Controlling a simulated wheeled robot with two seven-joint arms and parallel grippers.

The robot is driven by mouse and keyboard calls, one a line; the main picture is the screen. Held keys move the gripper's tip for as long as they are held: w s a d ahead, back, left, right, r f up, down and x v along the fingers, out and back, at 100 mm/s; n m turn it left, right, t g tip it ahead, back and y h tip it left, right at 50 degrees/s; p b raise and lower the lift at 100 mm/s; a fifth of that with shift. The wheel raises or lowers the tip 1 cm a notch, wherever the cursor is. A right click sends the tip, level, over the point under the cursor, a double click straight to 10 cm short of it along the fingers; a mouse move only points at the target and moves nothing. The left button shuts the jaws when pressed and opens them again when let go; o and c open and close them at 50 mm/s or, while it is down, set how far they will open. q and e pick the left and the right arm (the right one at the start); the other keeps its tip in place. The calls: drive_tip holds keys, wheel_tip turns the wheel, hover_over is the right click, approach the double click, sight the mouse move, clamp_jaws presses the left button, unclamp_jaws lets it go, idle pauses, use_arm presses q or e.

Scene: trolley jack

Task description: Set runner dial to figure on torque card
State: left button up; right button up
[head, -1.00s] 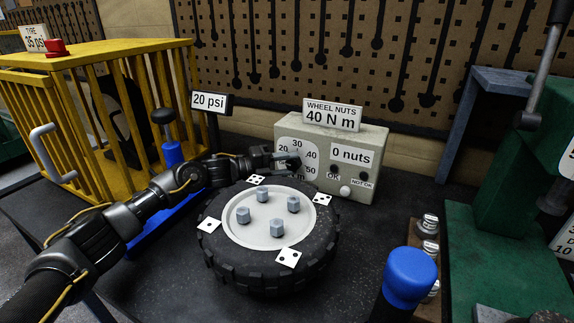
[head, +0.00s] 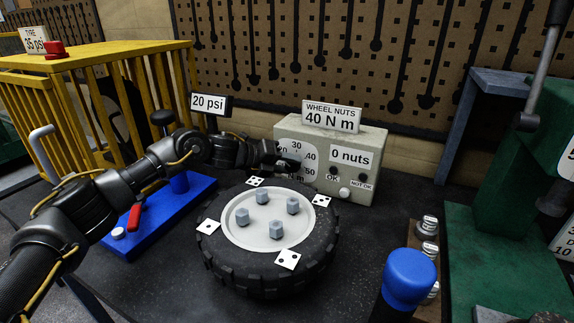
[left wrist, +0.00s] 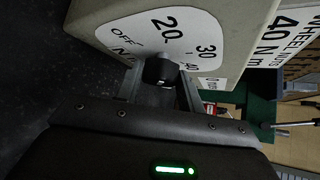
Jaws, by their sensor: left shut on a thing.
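The grey runner box (head: 365,141) stands behind the tyre. The torque card (head: 332,116) on top reads "WHEEL NUTS 40 N m". In the left wrist view the dial face (left wrist: 190,36) shows OFF, 20, 30 and 40. The dark dial knob (left wrist: 160,72) sits between the fingers of my left gripper (left wrist: 160,88), which is shut on it. The knob's pointer cannot be made out. My left gripper (head: 284,161) reaches the dial from the left. My right gripper is not in view.
A tyre (head: 270,273) with several nuts on its hub lies in front of the box. A "0 nuts" display (head: 350,157) is right of the dial. A blue base (head: 150,222) and yellow cage (head: 115,75) stand left. A green press (head: 505,240) and blue-topped post (head: 410,277) stand right.

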use_arm(q)
drive_tip(key=shift+y, duration=0.3)
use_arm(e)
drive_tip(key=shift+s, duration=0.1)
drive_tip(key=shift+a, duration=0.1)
use_arm(q)
drive_tip(key=o, duration=1)
drive_tip(key=shift+c, duration=0.2)
drive_tip(key=b+v, duration=0.1)
drive_tip(key=v, duration=0.9)
drive_tip(key=shift+s+a+r+b, duration=0.2)
drive_tip(key=shift+a+r+b, duration=0.05)
drive_tip(key=shift+a+b, duration=0.05)
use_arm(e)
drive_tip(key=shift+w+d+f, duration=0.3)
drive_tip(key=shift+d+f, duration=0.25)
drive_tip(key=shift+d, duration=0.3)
